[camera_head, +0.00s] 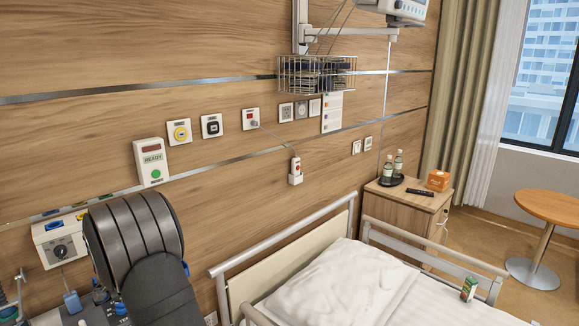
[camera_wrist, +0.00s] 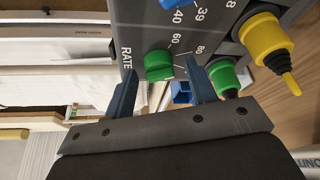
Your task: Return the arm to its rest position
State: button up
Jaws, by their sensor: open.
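My dark arm (camera_head: 150,280) rises at the lower left of the head view, in front of the wooden wall. My gripper (camera_wrist: 160,66) shows in the wrist view with its two blue-grey fingers spread apart and nothing held. Beyond the fingertips is a dark grey device panel (camera_wrist: 215,30) marked RATE with a number scale. Its green knob (camera_wrist: 158,65) appears between the fingertips; whether they touch it cannot be told. In the head view my arm hides the gripper and much of that corner.
A yellow plug (camera_wrist: 265,38) and a green plug (camera_wrist: 223,76) stick out from the panel. A white wall box with a dial (camera_head: 60,240) is close left of my arm. The bed rail (camera_head: 280,235) stands to the right. A READY box (camera_head: 151,161) hangs above.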

jog(key=shift+r, duration=0.15)
jog(key=v, duration=1.7)
jog(key=x, duration=1.7)
jog(key=shift+d+f, duration=0.1)
jog(key=shift+f, duration=0.25)
jog(key=shift+r+n+y, duration=0.2)
jog(key=shift+n+y, duration=0.1)
jog(key=shift+n, duration=0.5)
jog(key=n+y, duration=0.1)
jog(key=n, duration=0.2)
jog(key=shift+d, duration=0.1)
jog(key=shift+n+y, duration=1)
jog(key=shift+n, duration=1.1)
jog(key=v, duration=0.8)
jog(key=shift+r, duration=0.15)
